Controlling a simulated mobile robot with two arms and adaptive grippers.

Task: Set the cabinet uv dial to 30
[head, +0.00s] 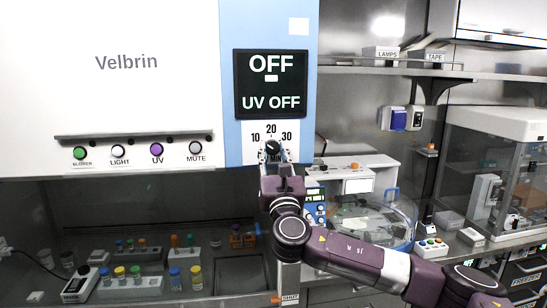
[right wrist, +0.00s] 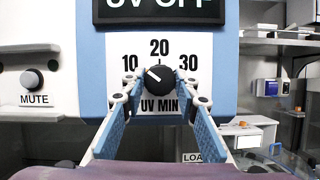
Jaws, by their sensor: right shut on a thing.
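The UV dial (right wrist: 160,79) is a black round knob on a white plate marked 10, 20, 30 and UV MIN. It also shows in the head view (head: 273,147), partly covered by my gripper. Its white pointer line leans to the upper left, towards the 10. My right gripper (right wrist: 160,100) is shut on the dial, one blue-padded finger on each side. It also shows in the head view (head: 273,155), reaching up from below. The cabinet display (head: 270,83) above the dial reads OFF and UV OFF. My left gripper is not in view.
A row of buttons, BLOWER (head: 80,153), LIGHT (head: 118,152), UV (head: 156,150) and MUTE (head: 195,148), lies left of the dial. A bench with lab devices and a round clear-lidded machine (head: 390,215) stands behind my right arm. A shelf (head: 395,72) is at the upper right.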

